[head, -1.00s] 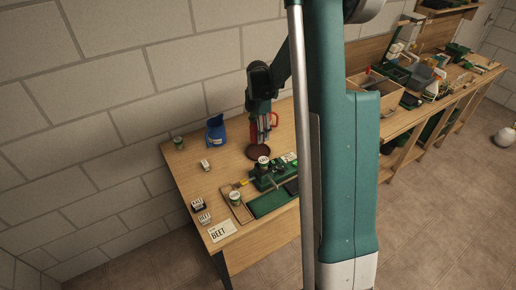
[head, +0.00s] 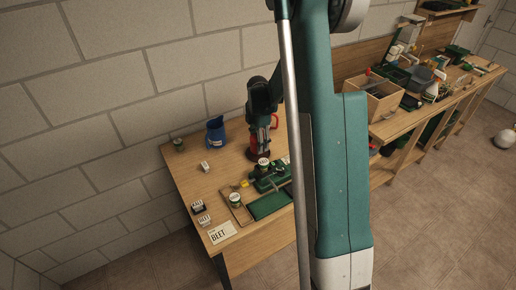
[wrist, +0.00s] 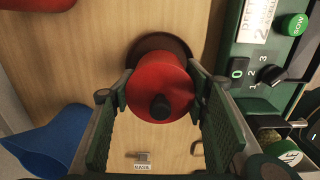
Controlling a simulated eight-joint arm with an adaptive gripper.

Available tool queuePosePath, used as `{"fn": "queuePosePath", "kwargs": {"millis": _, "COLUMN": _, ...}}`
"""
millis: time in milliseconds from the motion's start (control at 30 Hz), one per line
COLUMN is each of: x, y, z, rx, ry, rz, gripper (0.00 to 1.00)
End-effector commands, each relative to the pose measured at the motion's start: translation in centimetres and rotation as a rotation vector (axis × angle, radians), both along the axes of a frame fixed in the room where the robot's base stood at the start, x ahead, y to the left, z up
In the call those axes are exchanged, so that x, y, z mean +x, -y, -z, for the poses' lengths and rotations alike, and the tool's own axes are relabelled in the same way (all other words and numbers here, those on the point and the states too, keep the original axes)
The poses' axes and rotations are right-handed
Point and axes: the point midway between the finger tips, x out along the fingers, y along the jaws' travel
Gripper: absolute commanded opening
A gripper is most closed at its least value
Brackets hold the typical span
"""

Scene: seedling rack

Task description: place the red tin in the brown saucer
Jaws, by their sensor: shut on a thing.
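The red tin (wrist: 160,84) has a dark knob on top and looks upright in the wrist view. My gripper (wrist: 160,90) is shut on it, one finger on each side. The brown saucer (wrist: 160,40) shows as a dark rim behind the tin; the tin hides most of it. In the head view the tin (head: 256,154) is below my gripper (head: 260,142), at the saucer's place on the table. I cannot tell whether its base touches the saucer.
A green seeding device (head: 270,180) stands close to the tin's right and front. A blue jug (head: 215,133) stands to the left, and a red object (head: 275,121) is behind my gripper. Seed packets and a BEET card (head: 222,232) lie at front left.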

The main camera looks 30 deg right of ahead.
Motion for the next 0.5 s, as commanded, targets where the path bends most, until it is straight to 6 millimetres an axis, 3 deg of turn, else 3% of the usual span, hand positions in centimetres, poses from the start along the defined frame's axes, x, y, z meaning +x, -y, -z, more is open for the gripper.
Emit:
{"fn": "queuePosePath", "kwargs": {"millis": 300, "x": 0.0, "y": 0.0, "z": 2.7, "rx": 0.000, "ry": 0.000, "rz": 0.000, "gripper": 0.19}}
{"fn": "queuePosePath", "kwargs": {"millis": 500, "x": 0.0, "y": 0.0, "z": 3.2, "rx": 0.000, "ry": 0.000, "rz": 0.000, "gripper": 0.19}}
